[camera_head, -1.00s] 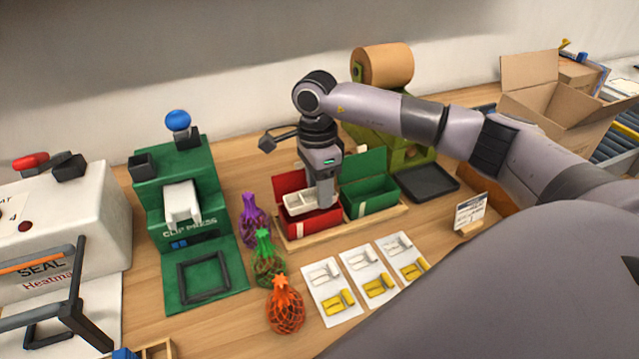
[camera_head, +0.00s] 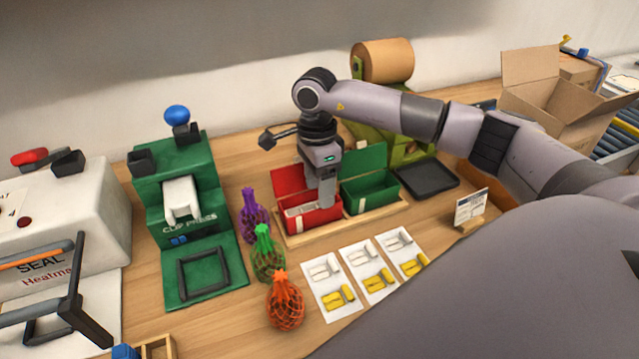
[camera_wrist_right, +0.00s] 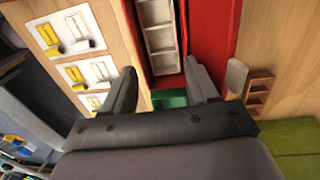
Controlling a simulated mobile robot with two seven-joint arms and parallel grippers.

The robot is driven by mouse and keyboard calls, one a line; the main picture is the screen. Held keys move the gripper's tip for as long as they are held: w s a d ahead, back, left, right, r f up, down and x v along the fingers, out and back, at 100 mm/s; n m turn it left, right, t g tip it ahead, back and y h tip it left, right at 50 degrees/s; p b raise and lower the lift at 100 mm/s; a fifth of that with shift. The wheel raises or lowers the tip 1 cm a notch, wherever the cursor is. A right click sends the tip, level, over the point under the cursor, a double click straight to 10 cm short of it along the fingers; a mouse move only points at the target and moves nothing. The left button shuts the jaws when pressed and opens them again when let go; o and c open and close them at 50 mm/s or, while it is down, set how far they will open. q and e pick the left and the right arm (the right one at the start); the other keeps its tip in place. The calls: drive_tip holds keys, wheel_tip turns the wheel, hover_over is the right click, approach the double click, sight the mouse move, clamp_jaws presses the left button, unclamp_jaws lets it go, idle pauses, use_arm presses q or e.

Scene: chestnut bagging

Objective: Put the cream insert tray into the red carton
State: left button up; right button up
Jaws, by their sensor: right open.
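The red carton (camera_head: 322,224) stands open on a wooden tray, with its lid raised at the back. The cream insert tray (camera_head: 299,211) lies down inside the red carton, its top below the carton's rim. The insert tray (camera_wrist_right: 159,40) also shows in the right wrist view, with red carton walls on both sides of it. My right gripper (camera_head: 327,200) points down over the right end of the red carton. In the right wrist view its two fingers (camera_wrist_right: 162,88) are apart, with nothing held between them. My left gripper is not in view.
A green carton (camera_head: 370,196) stands open right beside the red one. Purple, green and orange net bags (camera_head: 286,302) stand at the left front. Picture cards (camera_head: 369,270) lie in front. A green clip press (camera_head: 190,220) is at the left, a dark tray (camera_head: 428,178) at the right.

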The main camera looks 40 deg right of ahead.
drive_tip(key=shift+r, duration=0.1)
wheel_tip(320, 180, up, 9)
drive_tip(key=p, duration=0.5)
drive_tip(key=shift+p, duration=0.4)
idle(0.8)
drive_tip(key=o, duration=0.6)
drive_tip(key=shift+c, duration=0.2)
drive_tip(key=shift+s+a, duration=0.1)
idle(0.4)
